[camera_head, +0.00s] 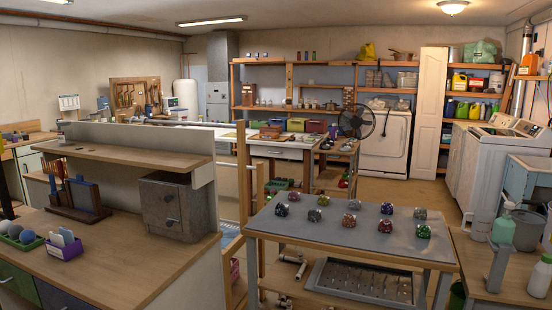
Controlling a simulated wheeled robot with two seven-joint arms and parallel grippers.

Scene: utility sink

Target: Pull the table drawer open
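Several drawers show, and I cannot tell which one the task names. A white table (262,146) at the back middle has a drawer front (284,152) under its top, and it looks closed. At the lower left, a wooden workbench (130,262) has a green drawer front (17,287) and a dark grey drawer front (62,297) below its top, both cut off by the frame and seemingly closed. A small grey cabinet (172,212) with metal handles stands on this workbench, its front shut. Neither of my grippers is in view.
A grey-topped table (320,238) with several coloured stones stands front right, with a grey tray (365,285) of small tools below. A wooden bench with bottles (504,245) is at the right edge. A black fan (356,121) and open floor (400,190) lie beyond.

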